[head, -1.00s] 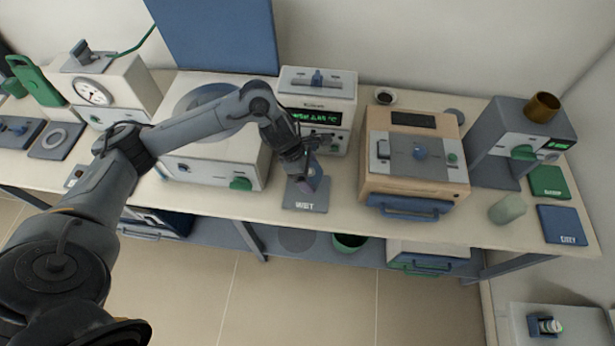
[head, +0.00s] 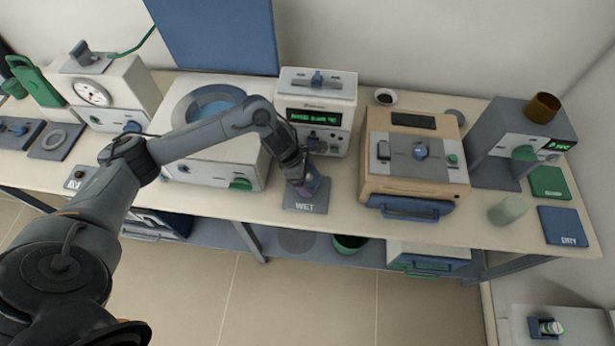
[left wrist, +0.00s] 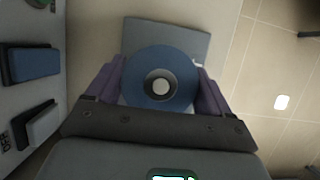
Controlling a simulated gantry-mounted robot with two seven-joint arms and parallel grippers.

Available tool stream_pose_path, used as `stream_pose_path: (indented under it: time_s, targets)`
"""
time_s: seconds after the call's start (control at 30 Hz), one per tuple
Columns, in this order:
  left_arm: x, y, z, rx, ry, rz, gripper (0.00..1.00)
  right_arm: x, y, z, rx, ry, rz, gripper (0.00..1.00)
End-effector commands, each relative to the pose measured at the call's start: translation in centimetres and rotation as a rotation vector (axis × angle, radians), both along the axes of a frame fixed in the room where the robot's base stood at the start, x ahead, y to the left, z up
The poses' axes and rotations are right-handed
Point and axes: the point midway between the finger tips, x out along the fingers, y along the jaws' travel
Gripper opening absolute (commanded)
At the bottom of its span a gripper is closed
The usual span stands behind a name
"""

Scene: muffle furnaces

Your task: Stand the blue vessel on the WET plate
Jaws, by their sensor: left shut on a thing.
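The blue vessel (left wrist: 137,84) shows from above in the left wrist view as a round blue top with a dark central opening and a pale centre. My left gripper (head: 308,188) is shut on it, with a purple finger on each side in the left wrist view (left wrist: 160,90). The grey WET plate (head: 304,208) lies near the front edge of the bench, and it also shows behind the vessel in the left wrist view (left wrist: 185,38). The vessel is over the plate; I cannot tell whether it touches. In the head view the gripper mostly hides it. My right gripper is not in view.
A white unit with a green display (head: 318,118) stands behind the plate. A beige furnace (head: 413,190) with a blue handle is to the right, and a white furnace with a round top (head: 215,170) to the left. A blue DRY plate (head: 562,226) lies at far right.

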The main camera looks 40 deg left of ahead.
Motion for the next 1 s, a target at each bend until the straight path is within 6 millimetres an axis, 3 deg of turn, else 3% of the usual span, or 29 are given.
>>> stream_pose_path:
  time_s: [0.1, 0.13, 0.23, 0.63, 1.0]
  targets:
    - [0.1, 0.0, 0.0, -0.001, -0.004, 0.000, 0.30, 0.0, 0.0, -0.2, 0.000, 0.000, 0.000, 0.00]
    - [0.0, 0.0, -0.1, 0.000, 0.000, 0.000, 0.85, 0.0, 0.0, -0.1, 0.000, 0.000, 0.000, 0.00]
    - [0.0, 0.0, -0.1, 0.000, 0.000, 0.000, 1.00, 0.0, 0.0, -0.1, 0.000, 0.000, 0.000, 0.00]
    - [-0.1, 0.3, 0.8, 0.001, -0.002, 0.000, 1.00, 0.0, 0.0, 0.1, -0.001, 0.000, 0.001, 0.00]
    - [-1.4, 2.3, 6.6, 0.003, -0.004, 0.001, 1.00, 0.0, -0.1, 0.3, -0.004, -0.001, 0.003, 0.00]
